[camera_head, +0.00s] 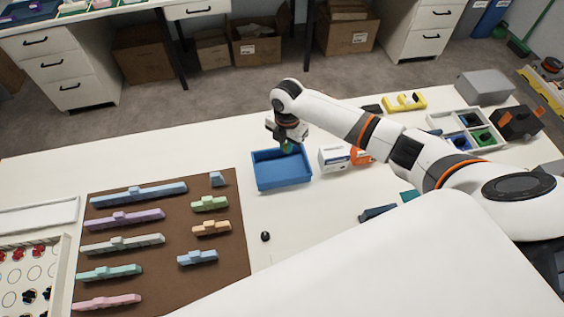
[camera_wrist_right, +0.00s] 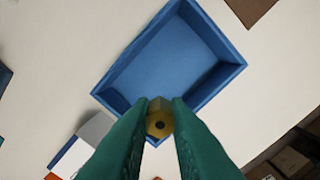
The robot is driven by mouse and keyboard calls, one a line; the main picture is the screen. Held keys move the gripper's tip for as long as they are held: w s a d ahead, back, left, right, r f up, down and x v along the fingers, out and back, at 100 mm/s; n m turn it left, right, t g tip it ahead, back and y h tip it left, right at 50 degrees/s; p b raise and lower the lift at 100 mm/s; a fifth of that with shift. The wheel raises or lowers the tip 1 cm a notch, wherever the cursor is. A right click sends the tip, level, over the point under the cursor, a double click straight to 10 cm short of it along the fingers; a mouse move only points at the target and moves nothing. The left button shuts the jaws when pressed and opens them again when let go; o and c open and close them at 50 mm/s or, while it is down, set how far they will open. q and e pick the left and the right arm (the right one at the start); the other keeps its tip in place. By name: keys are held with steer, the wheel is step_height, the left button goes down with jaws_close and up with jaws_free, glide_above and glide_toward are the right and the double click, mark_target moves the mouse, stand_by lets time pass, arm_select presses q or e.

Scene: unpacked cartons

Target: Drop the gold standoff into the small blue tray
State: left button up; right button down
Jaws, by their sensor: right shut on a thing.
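The gold standoff (camera_wrist_right: 159,122) shows in the right wrist view as a short gold piece with a dark hole in its end. My right gripper (camera_head: 287,148) is shut on it, with green fingers on both sides in the right wrist view (camera_wrist_right: 160,120). The small blue tray (camera_head: 281,183) stands on the white table and looks empty in the right wrist view (camera_wrist_right: 222,93). The gripper is above the tray's far edge in the head view. In the wrist view the standoff overlaps the tray's near corner. The standoff cannot be made out in the head view. My left gripper is not in view.
A white box (camera_head: 333,158) stands just right of the tray. A brown mat (camera_head: 165,240) with several coloured blocks lies to the left. A small black piece (camera_head: 265,236) lies in front of the tray. A divided tray (camera_head: 446,122) stands at the right.

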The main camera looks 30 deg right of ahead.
steer(key=shift+f+b, duration=3)
steer(key=shift+f, duration=0.1)
steer(key=c, duration=1.3)
jaws_free()
steer(key=shift+r, duration=0.15)
step_height(320, 180, up, 12)
steer(key=shift+f+b, duration=0.1)
steer(key=shift+b, duration=0.4)
